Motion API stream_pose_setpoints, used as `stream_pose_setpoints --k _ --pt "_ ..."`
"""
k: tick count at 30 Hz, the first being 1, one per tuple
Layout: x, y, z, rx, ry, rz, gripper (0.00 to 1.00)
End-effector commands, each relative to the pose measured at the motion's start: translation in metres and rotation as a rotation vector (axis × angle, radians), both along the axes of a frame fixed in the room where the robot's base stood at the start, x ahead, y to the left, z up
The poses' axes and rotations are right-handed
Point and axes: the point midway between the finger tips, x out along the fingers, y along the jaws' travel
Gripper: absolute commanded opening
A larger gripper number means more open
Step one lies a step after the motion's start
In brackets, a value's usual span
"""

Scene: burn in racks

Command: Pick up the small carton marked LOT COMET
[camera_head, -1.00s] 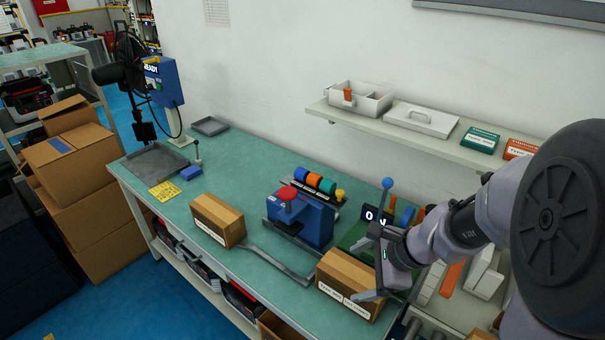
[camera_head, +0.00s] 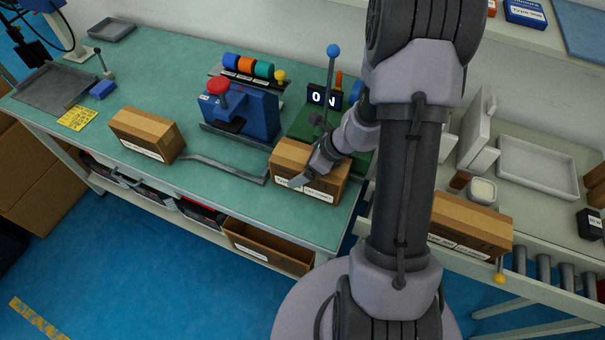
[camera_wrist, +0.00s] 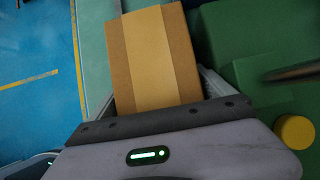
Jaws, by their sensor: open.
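A small brown carton (camera_head: 318,181) with a tan tape band sits at the right end of the green bench. Its white front label is partly covered by a finger and too small to read surely. My gripper (camera_head: 308,155) is open over this carton, with one finger at its front face; the far finger is hard to make out. In the wrist view the carton (camera_wrist: 152,55) lies between the two spread fingers of my gripper (camera_wrist: 158,95). Two similar labelled cartons stand apart: one on the bench's left (camera_head: 147,135), one by the rollers (camera_head: 470,225).
A blue fixture with a red knob (camera_head: 240,110) stands left of the near carton. A green fixture with a blue-balled lever (camera_head: 332,75) and an ON display (camera_head: 324,97) stands right behind it. A grey strap-like bar (camera_head: 225,169) lies on the bench. An open box (camera_head: 268,246) is below.

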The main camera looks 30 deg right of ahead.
Motion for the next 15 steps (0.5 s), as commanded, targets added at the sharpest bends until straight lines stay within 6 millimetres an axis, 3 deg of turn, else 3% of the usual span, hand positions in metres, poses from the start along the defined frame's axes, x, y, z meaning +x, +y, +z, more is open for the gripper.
stream_pose_setpoints --k 5,15 --pt "0.0002 -0.0001 0.0023 -0.001 -0.001 -0.001 0.91" --pt "0.0003 0.0002 0.0022 0.0 -0.001 0.001 0.24"
